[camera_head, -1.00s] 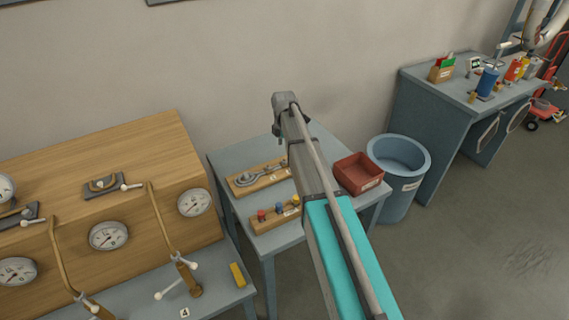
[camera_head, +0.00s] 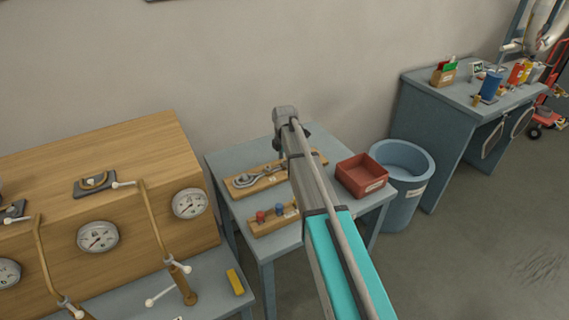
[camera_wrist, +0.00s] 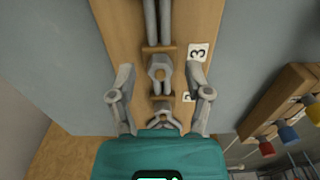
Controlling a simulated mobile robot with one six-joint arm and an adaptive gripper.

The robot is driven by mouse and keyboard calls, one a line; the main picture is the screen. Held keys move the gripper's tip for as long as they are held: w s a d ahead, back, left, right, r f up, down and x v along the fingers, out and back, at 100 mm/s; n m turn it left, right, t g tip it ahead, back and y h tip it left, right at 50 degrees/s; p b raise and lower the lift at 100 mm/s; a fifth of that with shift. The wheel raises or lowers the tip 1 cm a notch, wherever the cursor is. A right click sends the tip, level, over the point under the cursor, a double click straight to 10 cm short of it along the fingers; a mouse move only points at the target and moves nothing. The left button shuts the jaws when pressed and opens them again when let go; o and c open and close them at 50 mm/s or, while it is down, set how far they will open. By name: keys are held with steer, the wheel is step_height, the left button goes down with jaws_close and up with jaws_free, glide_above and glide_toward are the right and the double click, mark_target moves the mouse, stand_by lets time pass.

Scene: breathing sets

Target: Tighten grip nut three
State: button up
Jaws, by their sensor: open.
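In the wrist view my gripper (camera_wrist: 160,97) is open, its two fingers apart over a wooden tool board (camera_wrist: 210,15). Grey wrench-like tools (camera_wrist: 160,72) lie in a line on the board between the fingers, with no visible grip on them. A white tag reading 3 (camera_wrist: 198,52) is beside them. I cannot tell which carries grip nut three.
A second wooden block with coloured knobs (camera_head: 265,228) is in front of the tool board. A red bin (camera_head: 361,177) sits on the table's right side, beside a blue-grey barrel (camera_head: 408,190). A wooden gauge cabinet (camera_head: 100,180) is at left. Floor at right is open.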

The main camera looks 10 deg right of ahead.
steer(key=shift+f, duration=0.1)
steer(key=shift+c, duration=0.3)
jaws_close()
